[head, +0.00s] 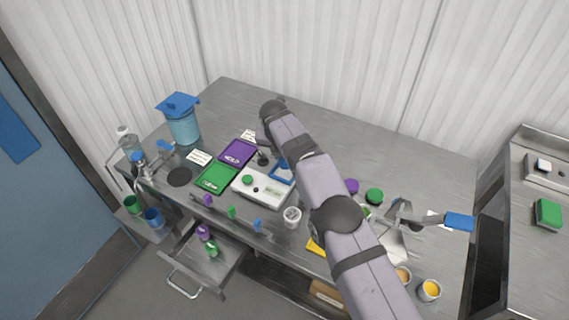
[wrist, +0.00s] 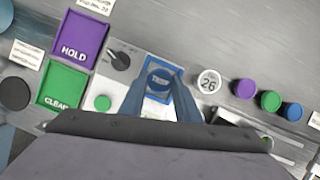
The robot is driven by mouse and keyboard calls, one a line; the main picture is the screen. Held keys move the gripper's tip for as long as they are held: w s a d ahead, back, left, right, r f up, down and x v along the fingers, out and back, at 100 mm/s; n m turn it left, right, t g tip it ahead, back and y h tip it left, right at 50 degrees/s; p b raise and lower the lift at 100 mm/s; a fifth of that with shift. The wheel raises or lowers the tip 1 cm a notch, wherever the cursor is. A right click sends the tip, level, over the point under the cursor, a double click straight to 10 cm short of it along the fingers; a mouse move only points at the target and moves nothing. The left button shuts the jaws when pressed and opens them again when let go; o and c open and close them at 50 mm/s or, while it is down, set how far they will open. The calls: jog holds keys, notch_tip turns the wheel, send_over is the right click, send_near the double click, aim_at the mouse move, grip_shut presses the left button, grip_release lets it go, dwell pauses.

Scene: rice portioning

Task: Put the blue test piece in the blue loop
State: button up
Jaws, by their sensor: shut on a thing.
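In the wrist view the blue-grey fingers of my gripper (wrist: 160,92) are shut on the blue test piece (wrist: 160,75), seen as a round blue shape between the fingertips. It is in front of a blue square outline (wrist: 150,59) on the white device; I cannot tell whether it touches. In the head view my gripper (head: 264,158) is beside that blue outline (head: 290,180), and the held piece cannot be made out. Small purple, green and blue (head: 257,225) fittings line the bench's front edge. The blue one may be the blue loop; it is too small to be sure.
The white device (head: 262,192) has a green button. Purple HOLD (head: 238,153) and green CLEAR (head: 215,178) trays lie left of it. An open drawer (head: 210,262) holds purple and green pieces. A white tub (head: 292,217) stands right of the device.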

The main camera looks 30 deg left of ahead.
jog(key=shift+f+p, duration=0.7)
jog(key=shift+f, duration=1.2)
jog(key=shift+f, duration=0.2)
jog(key=o, duration=1.1)
jog(key=shift+o, duration=0.2)
jog(key=shift+r, duration=0.25)
jog(key=shift+s+r+b, duration=0.15)
jog(key=shift+r+b, duration=0.15)
jog(key=shift+r, duration=0.15)
jog(key=b+v, duration=0.3)
jog(key=v, duration=0.8)
